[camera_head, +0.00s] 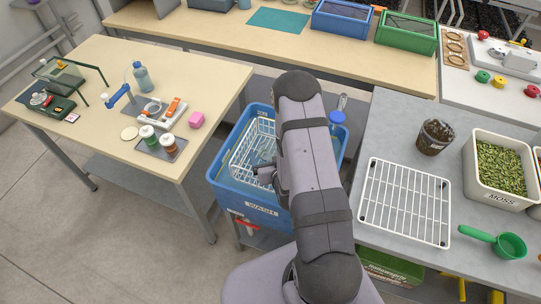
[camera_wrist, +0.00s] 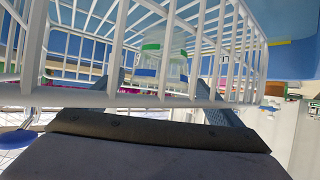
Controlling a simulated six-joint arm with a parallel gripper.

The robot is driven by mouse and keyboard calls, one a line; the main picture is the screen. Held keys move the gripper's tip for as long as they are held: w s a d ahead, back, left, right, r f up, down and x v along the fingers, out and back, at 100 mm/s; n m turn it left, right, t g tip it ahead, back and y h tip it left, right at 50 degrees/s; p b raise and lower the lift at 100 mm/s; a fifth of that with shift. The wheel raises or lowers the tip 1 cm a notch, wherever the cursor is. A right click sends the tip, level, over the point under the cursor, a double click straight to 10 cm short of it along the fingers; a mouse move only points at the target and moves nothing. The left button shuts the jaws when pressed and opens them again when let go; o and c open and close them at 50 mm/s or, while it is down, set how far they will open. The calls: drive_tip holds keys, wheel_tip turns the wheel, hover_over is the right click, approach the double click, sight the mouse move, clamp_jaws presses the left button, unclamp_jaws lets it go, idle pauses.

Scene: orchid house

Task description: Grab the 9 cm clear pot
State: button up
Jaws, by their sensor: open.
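My gripper (camera_head: 264,172) is low at the blue wash tub (camera_head: 222,176), beside the white wire basket (camera_head: 240,152) in it. In the wrist view, dark finger parts (camera_wrist: 168,85) stand apart with basket bars (camera_wrist: 205,50) close in front of them. The gripper is open, and I see nothing held. Small pale, see-through shapes with green and blue bands (camera_wrist: 164,64) show behind the bars; I cannot tell whether one is the 9 cm clear pot. A see-through pot of dark bark (camera_head: 435,137) stands on the grey bench at right. My arm hides part of the tub.
A white wire rack (camera_head: 405,202), a green scoop (camera_head: 508,245) and a moss bin (camera_head: 497,190) are on the right bench. The left table (camera_head: 90,130) holds jars, a bottle and a pink block (camera_head: 196,120). The tub walls and basket bars crowd the gripper.

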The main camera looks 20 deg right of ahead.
drive_tip(key=c, duration=1.2)
drive_tip(key=shift+r, duration=0.2)
wheel_tip(320, 180, up, 10)
drive_tip(key=b, duration=0.1)
drive_tip(key=shift+f, duration=0.2)
